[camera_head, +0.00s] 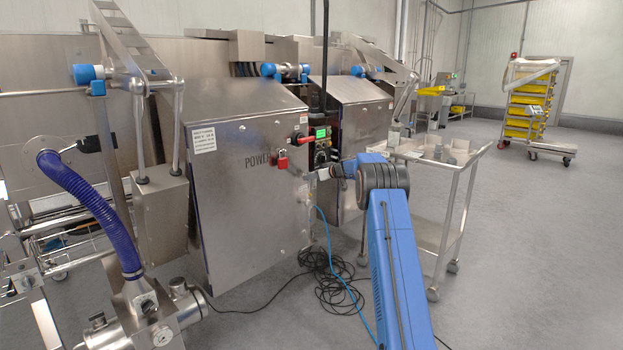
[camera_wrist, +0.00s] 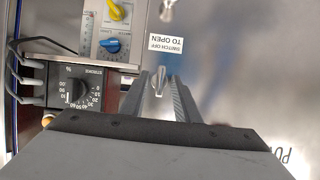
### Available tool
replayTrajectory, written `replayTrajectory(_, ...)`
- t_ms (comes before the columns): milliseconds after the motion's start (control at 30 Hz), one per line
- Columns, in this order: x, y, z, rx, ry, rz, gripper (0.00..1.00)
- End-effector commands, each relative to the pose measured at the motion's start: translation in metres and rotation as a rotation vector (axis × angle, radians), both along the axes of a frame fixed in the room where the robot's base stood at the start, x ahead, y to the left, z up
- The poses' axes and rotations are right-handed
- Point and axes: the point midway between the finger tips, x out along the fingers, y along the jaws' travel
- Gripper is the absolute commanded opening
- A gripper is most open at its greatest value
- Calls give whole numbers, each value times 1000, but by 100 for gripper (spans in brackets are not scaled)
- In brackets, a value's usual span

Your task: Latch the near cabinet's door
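The near cabinet's door (camera_head: 250,190) is a large brushed-steel panel with "POWER" lettering; whether it sits fully flush cannot be told. It also shows in the wrist view (camera_wrist: 260,90). My gripper (camera_head: 314,174) is at the door's right edge in the head view, its fingertips small and hard to make out there. In the wrist view my gripper (camera_wrist: 160,88) has its two dark ribbed fingers apart. A small metal latch handle (camera_wrist: 159,82) shows between them, with space on both sides; contact is not visible. A second metal fitting (camera_wrist: 167,10) is at the top edge.
A control panel (camera_wrist: 80,90) with a black dial, blue knob and yellow knob lies left of the fingers. Black cable (camera_head: 335,275) is coiled on the floor.

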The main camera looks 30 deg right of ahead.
Motion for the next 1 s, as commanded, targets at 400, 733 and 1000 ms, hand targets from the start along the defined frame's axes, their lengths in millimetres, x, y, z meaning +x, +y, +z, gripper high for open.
replayTrajectory(400,-15,-6,8,0,0,0,29)
replayTrajectory(733,-70,-26,32,1,-1,-1,29)
replayTrajectory(1000,-116,-44,52,-1,0,-2,29)
